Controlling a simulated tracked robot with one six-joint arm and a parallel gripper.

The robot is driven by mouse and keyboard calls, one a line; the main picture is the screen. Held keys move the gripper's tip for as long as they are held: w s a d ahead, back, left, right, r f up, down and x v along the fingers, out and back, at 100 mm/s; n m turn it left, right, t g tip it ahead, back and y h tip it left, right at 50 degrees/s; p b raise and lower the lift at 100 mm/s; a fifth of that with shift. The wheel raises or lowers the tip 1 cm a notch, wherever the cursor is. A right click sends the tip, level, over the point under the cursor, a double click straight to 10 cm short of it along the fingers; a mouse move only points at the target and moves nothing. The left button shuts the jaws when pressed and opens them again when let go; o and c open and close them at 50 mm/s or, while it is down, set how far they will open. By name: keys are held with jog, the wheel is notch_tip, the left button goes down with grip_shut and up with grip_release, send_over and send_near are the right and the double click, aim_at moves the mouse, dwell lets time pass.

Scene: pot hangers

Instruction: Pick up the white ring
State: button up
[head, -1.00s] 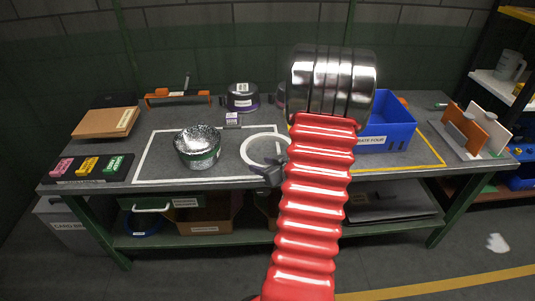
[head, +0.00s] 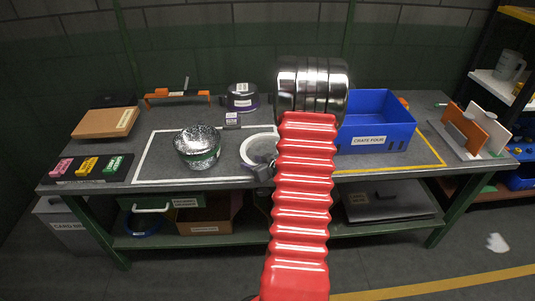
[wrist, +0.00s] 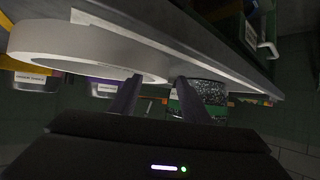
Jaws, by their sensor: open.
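The white ring (head: 244,151) lies on the grey workbench (head: 225,172), inside a white outline, right of a speckled pot. My arm hides its right side in the head view. My gripper (head: 263,172) is at the ring's near edge, partly hidden by my arm. In the wrist view my gripper (wrist: 157,88) has its two fingers apart with nothing clamped. The ring (wrist: 85,42) is large at the upper left there, its edge close to the left finger. I cannot tell whether the finger touches it.
The speckled pot (head: 197,147) stands left of the ring; it shows beyond the right finger in the wrist view (wrist: 212,97). A blue crate (head: 375,125) stands right. Coloured blocks (head: 88,165) sit far left.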

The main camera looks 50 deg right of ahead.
jog(key=shift+x, duration=1.05)
grip_shut()
notch_tip(320, 180, up, 10)
dwell(0.8)
dwell(0.5)
